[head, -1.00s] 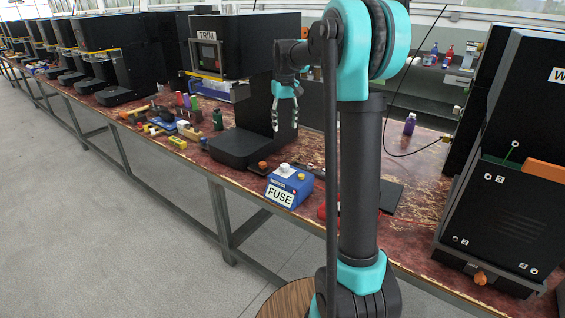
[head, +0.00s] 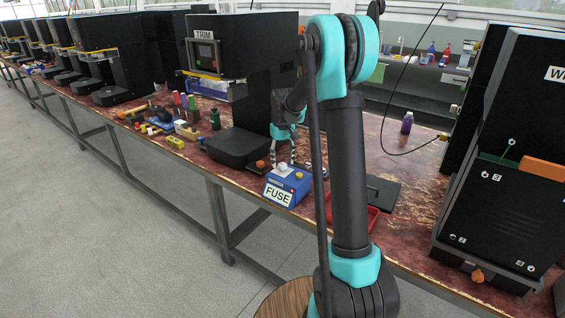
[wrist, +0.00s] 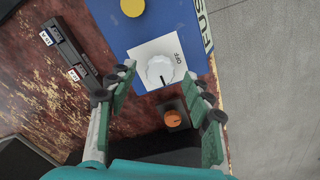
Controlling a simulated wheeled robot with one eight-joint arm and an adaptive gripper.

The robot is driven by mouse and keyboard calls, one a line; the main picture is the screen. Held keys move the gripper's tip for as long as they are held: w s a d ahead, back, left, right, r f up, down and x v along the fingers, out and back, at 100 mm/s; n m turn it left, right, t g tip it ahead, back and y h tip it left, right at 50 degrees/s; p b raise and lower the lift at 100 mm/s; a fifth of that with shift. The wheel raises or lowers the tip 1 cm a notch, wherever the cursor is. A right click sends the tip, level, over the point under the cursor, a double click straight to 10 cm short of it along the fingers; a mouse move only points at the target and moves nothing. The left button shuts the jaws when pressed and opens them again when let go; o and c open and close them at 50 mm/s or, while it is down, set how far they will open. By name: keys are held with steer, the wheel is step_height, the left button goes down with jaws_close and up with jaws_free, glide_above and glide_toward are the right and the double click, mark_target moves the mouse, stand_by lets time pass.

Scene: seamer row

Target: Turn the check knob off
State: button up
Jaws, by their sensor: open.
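A blue box (head: 288,186) labelled FUSE sits near the bench's front edge in the head view. A round white knob (wrist: 160,70) sits on its white plate (wrist: 170,48), which is marked OFF on one side. A pointer line on the knob is too small to read surely. No label reading "check" is legible. My gripper (wrist: 159,74) is open, its two fingers on either side of the knob, with no clear contact. In the head view my gripper (head: 283,152) is just above the box, partly hiding the knob.
A yellow button (wrist: 132,8) is on the same box. An orange knob (wrist: 173,118) on a dark base is close to the right finger. A black strip with switches (wrist: 70,50) lies to the left. The black TRIM machine (head: 245,50) stands behind.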

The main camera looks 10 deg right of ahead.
steer(key=shift+f, duration=0.55)
steer(key=c, duration=1.1)
steer(key=shift+c, duration=0.2)
